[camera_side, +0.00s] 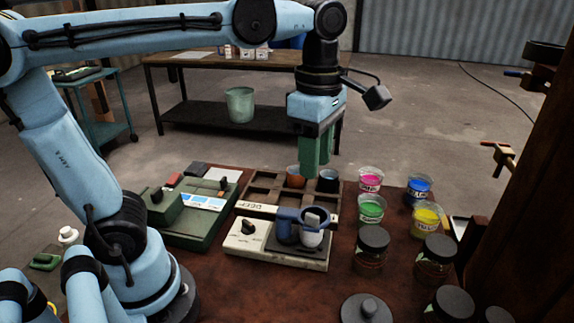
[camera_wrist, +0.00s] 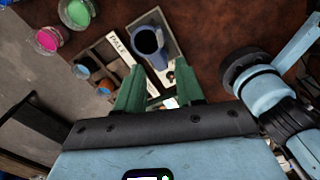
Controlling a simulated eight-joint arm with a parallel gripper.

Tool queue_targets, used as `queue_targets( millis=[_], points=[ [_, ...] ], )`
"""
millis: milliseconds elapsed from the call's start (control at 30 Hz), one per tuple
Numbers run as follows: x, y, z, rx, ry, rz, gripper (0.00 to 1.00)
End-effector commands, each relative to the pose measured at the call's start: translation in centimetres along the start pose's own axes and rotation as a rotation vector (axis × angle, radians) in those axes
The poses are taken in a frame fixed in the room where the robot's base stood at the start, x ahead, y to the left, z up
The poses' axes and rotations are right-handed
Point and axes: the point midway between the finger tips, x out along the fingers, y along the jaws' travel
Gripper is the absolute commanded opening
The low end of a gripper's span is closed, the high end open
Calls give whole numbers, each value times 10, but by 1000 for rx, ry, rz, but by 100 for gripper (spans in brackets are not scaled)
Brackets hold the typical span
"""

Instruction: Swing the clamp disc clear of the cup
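A cream device (camera_side: 247,241) with a black knob stands at the front middle of the table. On its dark plate is a dark blue cup-like piece (camera_side: 286,227), with a pale grey round piece (camera_side: 312,238) beside or in front of it; I cannot tell which part is the clamp disc. In the wrist view the blue piece (camera_wrist: 147,41) shows a dark inside, and a pale part touches its side. My gripper (camera_side: 318,163) points down above the back of the compartment tray, apart from the device. Its green fingers are spread and empty; they also show in the wrist view (camera_wrist: 158,76).
The wooden compartment tray (camera_side: 262,190) behind the device holds a copper cup (camera_side: 294,176) and a dark cup (camera_side: 328,181). Pots of pink (camera_side: 370,179), green, blue and yellow stand right, with black-lidded jars (camera_side: 372,246) before them. A green machine (camera_side: 190,222) stands left.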

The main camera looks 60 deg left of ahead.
Motion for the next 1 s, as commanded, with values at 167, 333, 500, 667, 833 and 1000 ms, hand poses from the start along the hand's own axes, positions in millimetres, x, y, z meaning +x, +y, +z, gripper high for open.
queue_targets(
  millis=[167, 333, 500, 667, 833, 1000],
  points=[
    [22, 0, 0, 0, 0, 0, 37],
    [48, 0, 0, 0, 0, 0, 37],
    [73, 0, 0, 1, 0, 0, 37],
    [93, 0, 0, 1, 0, 0, 37],
    [107, 0, 0, 1, -1, 0, 37],
    [113, 0, 0, 1, -1, 0, 37]
  ],
)
